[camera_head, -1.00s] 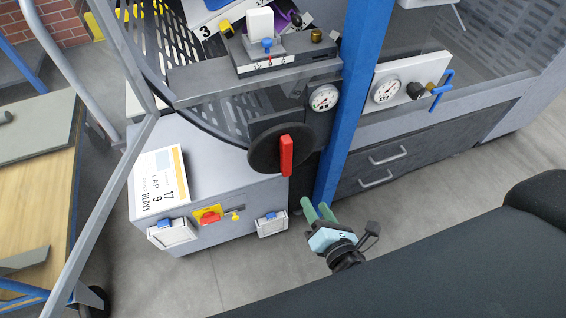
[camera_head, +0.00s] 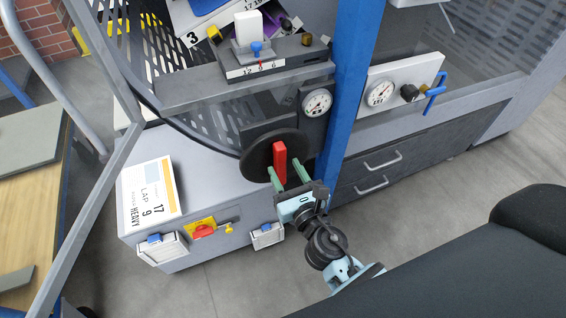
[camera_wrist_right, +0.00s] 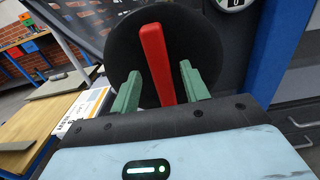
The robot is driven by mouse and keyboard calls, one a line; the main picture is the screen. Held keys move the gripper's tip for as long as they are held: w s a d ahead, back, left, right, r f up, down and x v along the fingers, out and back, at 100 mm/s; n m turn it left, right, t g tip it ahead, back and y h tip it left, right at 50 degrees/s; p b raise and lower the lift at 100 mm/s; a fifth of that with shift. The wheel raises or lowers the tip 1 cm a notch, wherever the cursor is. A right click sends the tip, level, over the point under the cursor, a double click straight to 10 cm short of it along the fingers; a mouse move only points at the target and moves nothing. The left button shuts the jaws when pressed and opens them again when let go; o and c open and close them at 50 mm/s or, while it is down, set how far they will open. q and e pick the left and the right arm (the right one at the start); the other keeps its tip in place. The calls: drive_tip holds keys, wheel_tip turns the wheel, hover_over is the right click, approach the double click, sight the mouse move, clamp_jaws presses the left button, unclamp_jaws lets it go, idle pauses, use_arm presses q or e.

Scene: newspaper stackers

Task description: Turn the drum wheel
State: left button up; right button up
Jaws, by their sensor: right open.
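The drum wheel is a black round disc (camera_head: 257,158) with a red bar handle (camera_head: 280,163) across its face, on the front of the machine. In the right wrist view the black disc (camera_wrist_right: 205,45) fills the upper middle and the red handle (camera_wrist_right: 157,62) stands nearly upright, leaning slightly left at the top. My right gripper (camera_head: 286,177) is open, its green fingers on either side of the red handle's lower part. In the right wrist view the gripper (camera_wrist_right: 160,88) shows a gap between each finger and the handle. My left gripper is not in view.
A blue post (camera_head: 347,100) rises just right of the wheel. A small gauge (camera_head: 316,102) sits above right of it. Below left is a grey cabinet with a red switch (camera_head: 204,231) and a printed card (camera_head: 150,195). Grey drawers (camera_head: 385,170) lie right of the post.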

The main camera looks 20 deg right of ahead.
drive_tip(key=shift+w, duration=1.2)
clamp_jaws()
